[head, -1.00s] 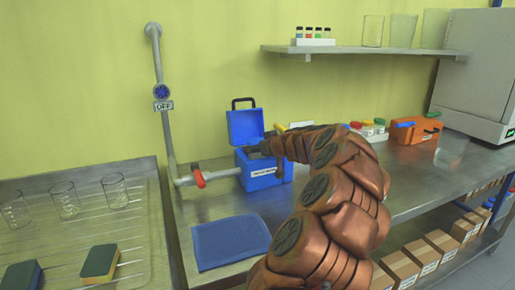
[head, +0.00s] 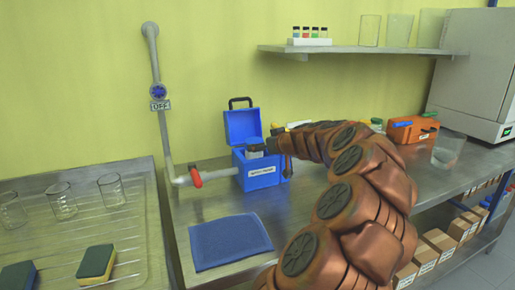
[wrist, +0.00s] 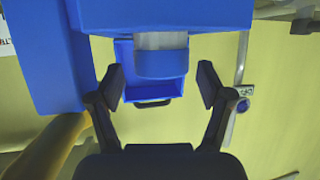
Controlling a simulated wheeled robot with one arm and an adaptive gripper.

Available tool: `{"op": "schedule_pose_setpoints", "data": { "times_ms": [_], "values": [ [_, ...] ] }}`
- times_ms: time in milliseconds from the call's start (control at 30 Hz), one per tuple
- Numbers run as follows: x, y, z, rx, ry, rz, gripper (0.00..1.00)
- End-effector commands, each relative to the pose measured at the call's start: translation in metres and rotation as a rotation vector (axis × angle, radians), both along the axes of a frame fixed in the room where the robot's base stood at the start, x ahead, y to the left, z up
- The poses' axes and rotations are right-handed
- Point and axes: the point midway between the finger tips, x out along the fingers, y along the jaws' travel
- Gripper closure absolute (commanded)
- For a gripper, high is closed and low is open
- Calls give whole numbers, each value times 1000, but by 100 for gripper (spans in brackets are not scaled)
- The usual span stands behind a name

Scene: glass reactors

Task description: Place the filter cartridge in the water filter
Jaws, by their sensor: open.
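The water filter is a blue box (head: 262,175) on the steel bench, with its lid (head: 242,125) open and tilted back. It fills the top of the wrist view (wrist: 215,14). The filter cartridge (head: 254,152) stands in the box's opening; in the wrist view its pale body (wrist: 160,40) and blue end (wrist: 160,65) stick out of the box. How deep it sits is hidden. My gripper (head: 274,138) is at the box's upper right. In the wrist view its fingers (wrist: 162,82) are spread wide and empty, apart from the cartridge.
A pipe with a red valve handle (head: 196,177) joins the box's left side; a blue valve wheel marked OFF (head: 158,91) is above. A blue mat (head: 229,242) lies in front. An orange box (head: 413,130) and a clear beaker (head: 447,149) stand at right.

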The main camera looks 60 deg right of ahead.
Motion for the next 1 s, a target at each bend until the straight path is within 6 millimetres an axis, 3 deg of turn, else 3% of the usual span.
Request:
{"op": "schedule_pose_setpoints", "data": {
  "times_ms": [200, 400, 1000],
  "values": [
    [-31, 13, 13, -1, -1, 2, 22],
    [-51, 21, 22, -1, -2, 0, 22],
    [-57, 24, 26, 1, 1, 2, 22]
  ]
}}
